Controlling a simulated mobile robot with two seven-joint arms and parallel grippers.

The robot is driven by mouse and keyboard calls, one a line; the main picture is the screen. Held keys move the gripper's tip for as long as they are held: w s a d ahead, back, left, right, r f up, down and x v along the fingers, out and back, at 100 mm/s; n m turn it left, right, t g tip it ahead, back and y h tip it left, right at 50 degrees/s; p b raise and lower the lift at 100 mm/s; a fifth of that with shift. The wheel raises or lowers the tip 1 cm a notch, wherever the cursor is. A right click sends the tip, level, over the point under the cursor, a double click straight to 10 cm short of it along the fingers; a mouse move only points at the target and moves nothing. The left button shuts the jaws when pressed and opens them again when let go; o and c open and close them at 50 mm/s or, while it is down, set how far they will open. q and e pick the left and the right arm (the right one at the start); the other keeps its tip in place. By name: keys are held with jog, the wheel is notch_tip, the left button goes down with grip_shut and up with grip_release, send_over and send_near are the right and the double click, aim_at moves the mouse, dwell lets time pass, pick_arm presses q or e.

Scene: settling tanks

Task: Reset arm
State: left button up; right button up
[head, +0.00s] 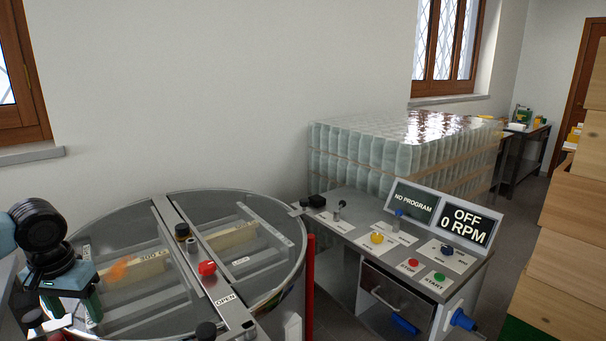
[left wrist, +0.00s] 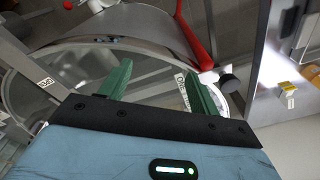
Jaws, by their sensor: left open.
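My left gripper (head: 72,306) is at the lower left of the head view, its dark wrist joint above it. It hangs over the near left rim of a round steel tank (head: 285,209) with clear lids. In the left wrist view my left gripper (left wrist: 160,82) has its two green fingers spread well apart, with nothing between them. The curved tank rim lies beyond the fingers there. Whether the gripper touches the tank cannot be told. My right gripper is in neither view.
A red knob (head: 207,268) and an OPEN label sit on the tank's crossbar (head: 176,222). A control desk (head: 340,228) stands right, its screen (head: 467,224) reading OFF 0 RPM. A red post (head: 310,285) stands between them. Wrapped jars (head: 400,150) are stacked behind; wooden boxes (head: 570,230) stand right.

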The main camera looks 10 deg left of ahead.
pick_arm(q)
jog(key=s+d+f+m, duration=0.1)
jog(key=s+d+f, duration=0.2)
jog(key=s+f, duration=0.35)
jog(key=s+d+f+m+g, duration=0.1)
jog(key=s+d+f+m, duration=0.2)
jog(key=f, duration=0.6)
jog(key=s+d+f, duration=0.4)
jog(key=s+f, duration=0.2)
jog(key=f, duration=0.2)
jog(key=s+d+f+m+t+h, duration=0.1)
jog(key=s+d, duration=0.3)
jog(key=d, duration=0.6)
jog(key=s+d+f+t, duration=0.1)
jog(key=s+d, duration=0.2)
jog(key=d, duration=0.6)
jog(key=w+d+f+t+h, duration=0.1)
jog(key=w+f+t, duration=0.1)
jog(key=f, duration=0.3)
jog(key=w+d+f+t+b, duration=0.1)
jog(key=w+d+f+t, duration=0.1)
jog(key=f+t, duration=0.3)
jog(key=shift+w+f+h, duration=0.25)
jog(key=shift+f+h, duration=0.15)
jog(key=shift+f, duration=0.15)
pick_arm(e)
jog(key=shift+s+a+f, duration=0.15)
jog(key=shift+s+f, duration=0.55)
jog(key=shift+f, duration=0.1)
